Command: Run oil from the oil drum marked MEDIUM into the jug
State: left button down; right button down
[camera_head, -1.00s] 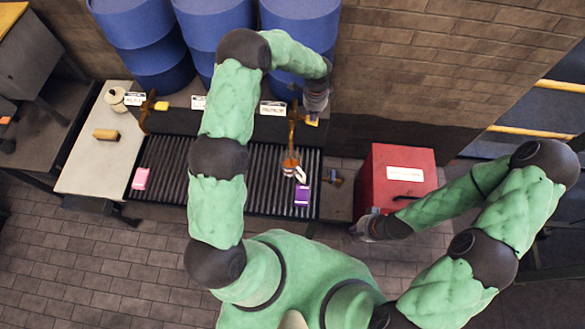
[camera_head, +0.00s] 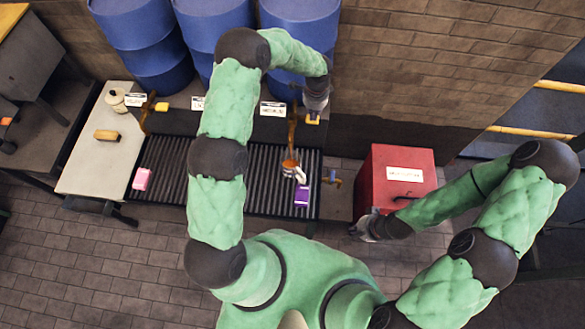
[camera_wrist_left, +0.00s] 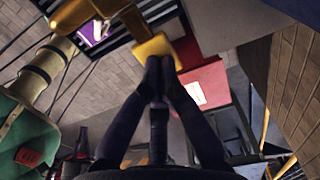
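The jug (camera_head: 290,167), small with a pale handle and orange-brown at its top, stands on the slatted grate under the right-hand drum's tap. A brown strand (camera_head: 292,132) hangs from this tap down to the jug; it looks like oil. The drum's label (camera_head: 272,108) is too small to read surely. My left gripper (camera_head: 314,108) is at this tap's yellow handle (camera_head: 313,119). In the left wrist view its fingers (camera_wrist_left: 158,62) are together, tips against the yellow handle (camera_wrist_left: 160,46). My right gripper (camera_head: 362,229) is low beside the red box; its fingers are unclear.
Blue drums (camera_head: 140,45) stand along the wall, with another tap (camera_head: 147,108) at the left. A pink block (camera_head: 142,178) and a purple block (camera_head: 302,196) lie on the grate (camera_head: 265,185). The red box (camera_head: 402,170) stands right of the bench. The left counter (camera_head: 90,165) is partly clear.

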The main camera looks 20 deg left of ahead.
pick_arm(q)
jog(key=shift+r+p, duration=1.5)
jog(key=shift+r, duration=1.95)
